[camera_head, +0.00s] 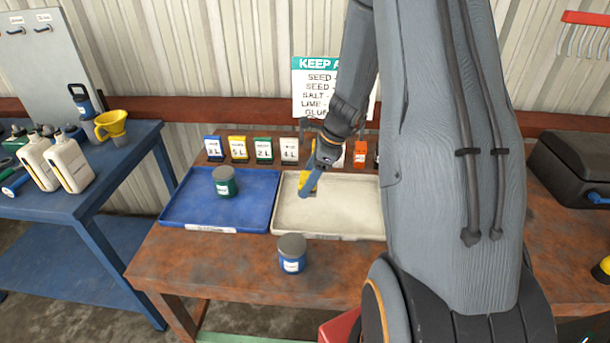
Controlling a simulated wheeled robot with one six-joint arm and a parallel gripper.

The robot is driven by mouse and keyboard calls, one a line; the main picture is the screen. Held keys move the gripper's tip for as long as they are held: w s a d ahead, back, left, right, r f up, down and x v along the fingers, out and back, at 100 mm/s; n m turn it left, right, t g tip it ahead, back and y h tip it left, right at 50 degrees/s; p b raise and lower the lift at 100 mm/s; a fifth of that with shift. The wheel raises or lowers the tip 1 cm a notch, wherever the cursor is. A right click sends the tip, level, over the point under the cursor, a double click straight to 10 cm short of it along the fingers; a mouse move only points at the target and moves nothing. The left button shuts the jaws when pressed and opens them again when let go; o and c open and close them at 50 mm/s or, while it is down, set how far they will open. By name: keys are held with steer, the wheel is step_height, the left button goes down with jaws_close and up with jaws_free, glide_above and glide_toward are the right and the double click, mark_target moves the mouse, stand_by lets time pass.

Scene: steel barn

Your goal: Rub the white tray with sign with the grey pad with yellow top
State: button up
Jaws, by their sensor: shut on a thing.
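The white tray (345,215) lies on the rusty brown table, its right part hidden behind my arm. A sign on the tray itself is not clear to see. My gripper (309,178) is over the left part of the tray, pointing down, and is shut on the pad. I cannot tell whether the pad touches the tray floor.
A blue tray (178,208) with a green jar (225,182) lies to the left. A blue jar (292,254) stands in front of the trays. Several label cards, including a yellow one (238,149), stand behind. A lettered sign board (312,88) is at the wall.

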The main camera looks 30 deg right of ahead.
steer(key=shift+r+p, duration=0.75)
steer(key=shift+r, duration=0.35)
